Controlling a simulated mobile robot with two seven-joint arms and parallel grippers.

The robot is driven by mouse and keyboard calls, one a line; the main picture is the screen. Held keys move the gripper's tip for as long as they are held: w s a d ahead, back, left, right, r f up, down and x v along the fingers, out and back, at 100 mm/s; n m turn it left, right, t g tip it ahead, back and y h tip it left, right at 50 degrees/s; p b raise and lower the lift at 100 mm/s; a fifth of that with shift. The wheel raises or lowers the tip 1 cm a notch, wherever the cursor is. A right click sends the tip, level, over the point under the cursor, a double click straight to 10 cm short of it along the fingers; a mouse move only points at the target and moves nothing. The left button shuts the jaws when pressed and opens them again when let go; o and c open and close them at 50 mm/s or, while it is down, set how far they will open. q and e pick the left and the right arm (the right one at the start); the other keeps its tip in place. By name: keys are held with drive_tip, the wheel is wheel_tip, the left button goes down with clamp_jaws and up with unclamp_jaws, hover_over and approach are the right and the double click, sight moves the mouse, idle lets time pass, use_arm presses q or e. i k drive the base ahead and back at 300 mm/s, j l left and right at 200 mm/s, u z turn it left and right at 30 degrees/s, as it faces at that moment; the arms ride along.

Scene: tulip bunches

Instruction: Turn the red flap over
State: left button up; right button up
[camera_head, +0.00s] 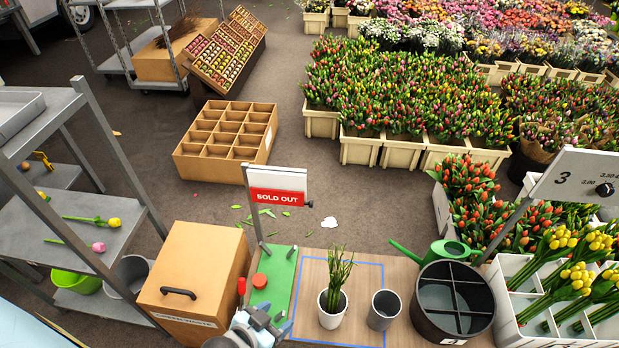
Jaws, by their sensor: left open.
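The red flap (277,197) hangs on a small white sign beside a metal post, with its face reading "SOLD OUT" in white letters. It stands beyond the green board at the back of the wooden worktop. My left gripper (264,318) is open at the bottom of the head view, near the front end of the green board. It is well below the flap in the picture and apart from it. My right gripper is not in view.
The worktop (373,266) holds a white pot of green stems (332,300), a grey cup (383,310), a black divided bucket (453,300) and a green watering can (432,252). A brown box (195,272) stands left. Tulip crates (560,330) stand right.

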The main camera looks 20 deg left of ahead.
sight(258, 195)
drive_tip(key=l+u, duration=0.2)
drive_tip(key=u, duration=0.15)
drive_tip(key=l+u, duration=0.5)
drive_tip(key=u, duration=0.2)
drive_tip(key=i, duration=0.05)
